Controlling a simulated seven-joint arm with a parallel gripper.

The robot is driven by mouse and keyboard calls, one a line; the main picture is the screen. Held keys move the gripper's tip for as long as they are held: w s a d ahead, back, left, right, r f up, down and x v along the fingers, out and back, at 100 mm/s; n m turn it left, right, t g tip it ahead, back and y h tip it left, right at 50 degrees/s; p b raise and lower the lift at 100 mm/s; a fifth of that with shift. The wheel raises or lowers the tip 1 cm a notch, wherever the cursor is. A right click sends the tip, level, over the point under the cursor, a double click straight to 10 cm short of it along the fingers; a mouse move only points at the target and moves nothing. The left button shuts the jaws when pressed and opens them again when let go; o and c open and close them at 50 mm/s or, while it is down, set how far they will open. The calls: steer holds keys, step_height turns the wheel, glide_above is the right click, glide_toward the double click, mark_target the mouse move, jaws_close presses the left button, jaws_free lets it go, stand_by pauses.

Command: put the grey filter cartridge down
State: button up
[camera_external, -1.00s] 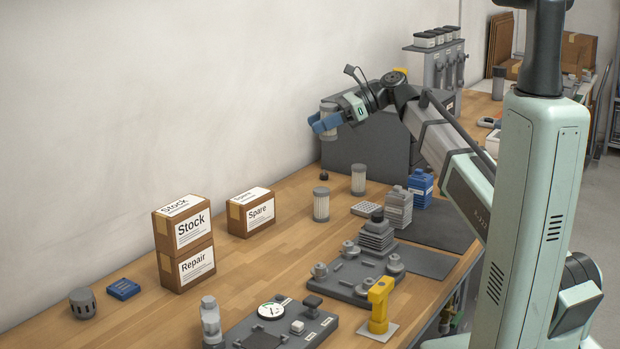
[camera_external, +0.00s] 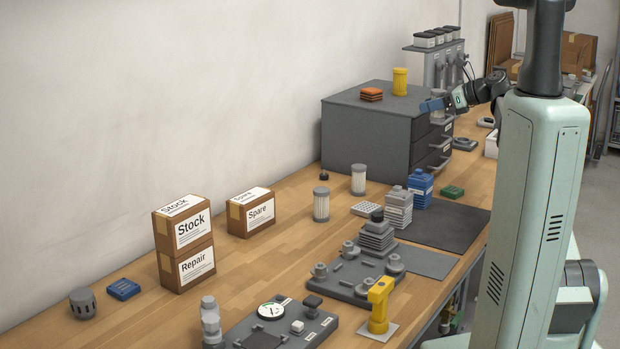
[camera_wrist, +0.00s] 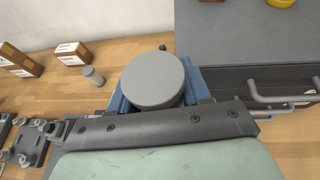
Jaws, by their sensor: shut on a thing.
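My gripper (camera_external: 432,105) is shut on a grey filter cartridge (camera_wrist: 153,81), whose round grey cap shows between the blue fingers (camera_wrist: 192,82) in the wrist view. The cartridge's body is hidden below the cap there. In the external view the held cartridge (camera_external: 439,104) is small and partly covered by the fingers, in front of the right end of the grey drawer cabinet. It appears held up, clear of the bench. Two similar pale, grey-capped cartridges (camera_external: 321,205) (camera_external: 358,180) stand upright on the bench.
The grey drawer cabinet (camera_external: 365,128) carries a yellow cylinder (camera_external: 400,82) and orange pads (camera_external: 372,94). Its handles (camera_wrist: 268,93) jut out beside my gripper. Bench is free around the Spare box (camera_external: 251,212).

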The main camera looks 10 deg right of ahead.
steer(key=m+t+h, duration=0.1)
glide_above(448, 188)
steer(key=shift+a+f, duration=0.1)
steer(key=shift+f, duration=10.4)
steer(key=shift+f, duration=0.1)
steer(key=o, duration=1.1)
steer(key=v, duration=1.2)
steer(key=shift+s, duration=0.1)
